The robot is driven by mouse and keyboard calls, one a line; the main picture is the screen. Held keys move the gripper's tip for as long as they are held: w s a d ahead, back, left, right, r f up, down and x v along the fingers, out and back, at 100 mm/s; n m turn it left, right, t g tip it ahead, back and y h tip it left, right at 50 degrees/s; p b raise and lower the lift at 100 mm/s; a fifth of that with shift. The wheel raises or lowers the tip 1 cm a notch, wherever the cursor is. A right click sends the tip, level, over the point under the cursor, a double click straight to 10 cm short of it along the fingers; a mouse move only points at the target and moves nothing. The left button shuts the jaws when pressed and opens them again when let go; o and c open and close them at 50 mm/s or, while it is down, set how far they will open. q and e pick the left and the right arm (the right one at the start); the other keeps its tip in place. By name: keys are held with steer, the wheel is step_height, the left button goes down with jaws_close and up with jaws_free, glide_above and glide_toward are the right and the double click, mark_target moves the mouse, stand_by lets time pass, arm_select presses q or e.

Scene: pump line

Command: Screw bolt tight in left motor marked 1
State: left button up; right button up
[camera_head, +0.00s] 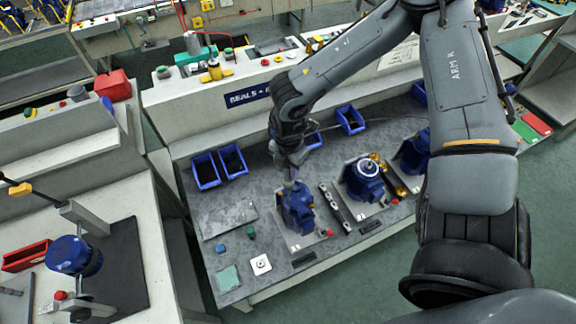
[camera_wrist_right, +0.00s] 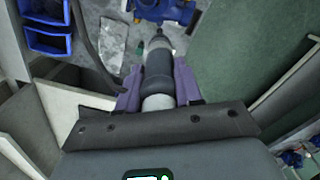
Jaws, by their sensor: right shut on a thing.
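The left motor (camera_head: 297,212) is a blue housing on a light plate at the front of the grey bench. My right gripper (camera_head: 291,176) is just above it, small and blurred in the head view. In the right wrist view, the purple fingers of this gripper (camera_wrist_right: 158,88) are shut on a grey and black cylindrical tool (camera_wrist_right: 158,62). The tool points at a blue motor (camera_wrist_right: 168,10) at the top edge. I cannot tell whether its tip touches. The bolt and the mark 1 cannot be made out. My left gripper is out of view.
A second blue motor (camera_head: 364,180) with a silver ring stands to the right, beside brass parts (camera_head: 391,178). A third (camera_head: 414,152) is partly behind my arm. Blue bins (camera_head: 206,171) stand at the back. A grey plate (camera_head: 228,219) lies left of the left motor.

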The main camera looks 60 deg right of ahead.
mark_target(289, 179)
steer(key=shift+f+b, duration=0.6)
steer(key=shift+f, duration=0.6)
steer(key=shift+f+b, duration=0.4)
steer(key=shift+f, duration=0.45)
steer(key=shift+f, duration=0.2)
steer(key=shift+f+b, duration=0.4)
steer(key=shift+b, duration=0.25)
steer(key=shift+f+b, duration=0.25)
steer(key=shift+b, duration=0.05)
steer(key=shift+f+b, duration=0.15)
steer(key=shift+b, duration=0.35)
steer(key=shift+f, duration=0.15)
stand_by(0.8)
